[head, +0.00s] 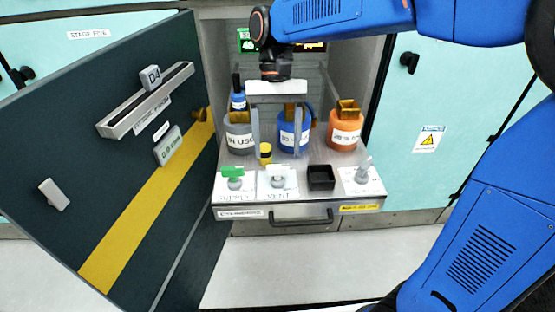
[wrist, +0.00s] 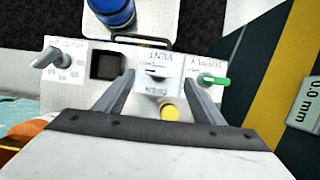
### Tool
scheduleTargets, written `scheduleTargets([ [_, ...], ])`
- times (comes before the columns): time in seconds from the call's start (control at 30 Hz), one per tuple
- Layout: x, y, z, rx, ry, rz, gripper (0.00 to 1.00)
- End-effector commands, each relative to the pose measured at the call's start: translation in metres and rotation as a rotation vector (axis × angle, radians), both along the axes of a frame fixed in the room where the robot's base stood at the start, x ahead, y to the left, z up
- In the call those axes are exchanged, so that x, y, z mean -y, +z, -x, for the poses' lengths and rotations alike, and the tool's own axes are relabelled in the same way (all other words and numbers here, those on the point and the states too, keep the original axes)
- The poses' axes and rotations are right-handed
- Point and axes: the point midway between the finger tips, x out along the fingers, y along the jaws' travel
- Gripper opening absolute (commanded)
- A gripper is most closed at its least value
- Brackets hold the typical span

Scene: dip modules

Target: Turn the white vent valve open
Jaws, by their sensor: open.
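The white vent valve (head: 277,181) sits on a white plate marked VENT at the front of the pulled-out shelf, between the green supply valve (head: 233,174) and a black square cup. In the wrist view its white handle (wrist: 155,73) shows between the fingertips, with the word OPEN on the plate beside it. My gripper (head: 277,148) is open and points down over the shelf, with nothing between its fingers. In the wrist view the fingers of my gripper (wrist: 159,82) stand on either side of the valve plate. Contact with the handle cannot be told.
A grey valve (head: 364,172) and the black cup (head: 321,178) stand to the right. A small yellow-capped item (head: 265,153) is close behind the vent valve. Grey (head: 239,138), blue (head: 294,135) and orange (head: 345,132) bottles stand behind. The dark cabinet door (head: 120,180) is open at left.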

Motion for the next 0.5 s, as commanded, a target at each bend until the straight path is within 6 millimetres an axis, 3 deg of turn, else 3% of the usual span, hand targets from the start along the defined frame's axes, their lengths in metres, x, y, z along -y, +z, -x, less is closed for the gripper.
scheduleTargets([
  [0.2,0.0,-0.027,0.012,-0.001,0.0,0.0,0.62],
  [0.5,0.0,-0.039,0.016,0.0,0.0,0.0,0.62],
])
